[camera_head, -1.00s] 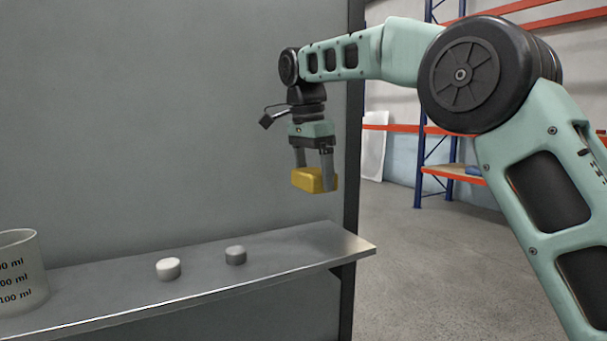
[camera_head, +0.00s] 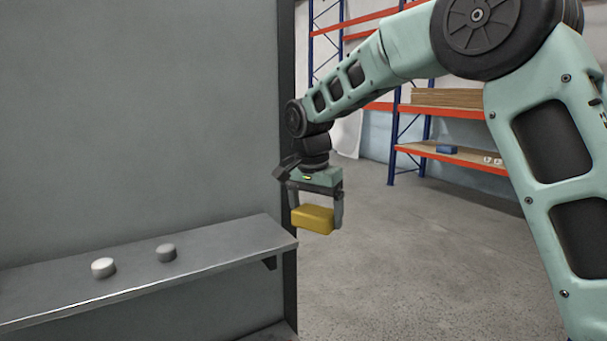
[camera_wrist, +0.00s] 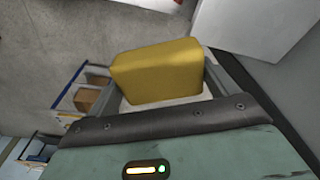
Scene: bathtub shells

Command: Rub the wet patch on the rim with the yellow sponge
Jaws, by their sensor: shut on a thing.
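My gripper (camera_head: 315,215) is shut on the yellow sponge (camera_head: 312,220), a rectangular block. The sponge hangs in the air just right of the shelf's right end in the head view, clear of any surface. In the wrist view the sponge (camera_wrist: 158,72) sits between the two fingers of my gripper (camera_wrist: 165,85), with concrete floor behind it. No bathtub rim or wet patch can be made out in either view.
A grey metal shelf (camera_head: 200,257) on a grey panel (camera_head: 140,120) holds a white round piece (camera_head: 103,268) and a grey one (camera_head: 166,252). Open concrete floor (camera_head: 420,250) lies to the right. Blue and orange racking (camera_head: 450,155) stands behind.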

